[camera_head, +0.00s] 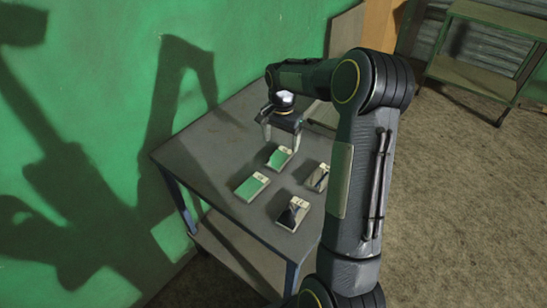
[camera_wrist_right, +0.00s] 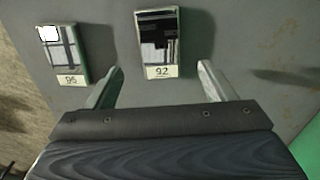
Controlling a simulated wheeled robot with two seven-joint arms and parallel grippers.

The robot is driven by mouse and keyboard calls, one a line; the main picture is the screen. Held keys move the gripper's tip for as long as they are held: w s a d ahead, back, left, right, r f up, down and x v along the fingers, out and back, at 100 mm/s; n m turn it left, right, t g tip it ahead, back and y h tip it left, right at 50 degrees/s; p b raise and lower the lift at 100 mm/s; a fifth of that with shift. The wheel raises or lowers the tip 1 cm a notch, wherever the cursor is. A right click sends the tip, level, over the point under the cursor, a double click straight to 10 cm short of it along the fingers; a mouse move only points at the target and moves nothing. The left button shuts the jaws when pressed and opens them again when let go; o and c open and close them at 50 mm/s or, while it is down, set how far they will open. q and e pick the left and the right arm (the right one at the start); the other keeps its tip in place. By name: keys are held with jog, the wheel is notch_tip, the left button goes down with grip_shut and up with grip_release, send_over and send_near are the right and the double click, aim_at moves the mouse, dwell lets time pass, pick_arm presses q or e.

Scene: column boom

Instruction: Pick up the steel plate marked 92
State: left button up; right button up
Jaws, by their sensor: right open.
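The steel plate marked 92 (camera_wrist_right: 158,38) lies flat on the table, shiny and dark with reflections, its white label toward my right gripper (camera_wrist_right: 161,70). In the head view it appears to be the plate (camera_head: 279,157) nearest that gripper (camera_head: 281,138); the number is too small to read there. My right gripper is open and empty, pointing down over the table. In the wrist view the plate lies just beyond the fingertips, roughly centred between them, not between the fingers. My left gripper is not in view.
A plate marked 95 (camera_wrist_right: 66,52) lies to the left in the wrist view. Two other similar plates (camera_head: 251,187) (camera_head: 293,213) lie on the grey table (camera_head: 205,157). A green wall (camera_head: 110,100) borders the table. A green shelf unit (camera_head: 490,75) stands apart at the back right.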

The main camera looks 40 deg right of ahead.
aim_at(279, 157)
jog(key=f, duration=0.4)
jog(key=shift+s+a+f, duration=0.15)
jog(key=shift+a+f, duration=0.25)
jog(key=shift+f, duration=0.5)
jog(key=shift+r, duration=0.1)
jog(key=c, duration=1.5)
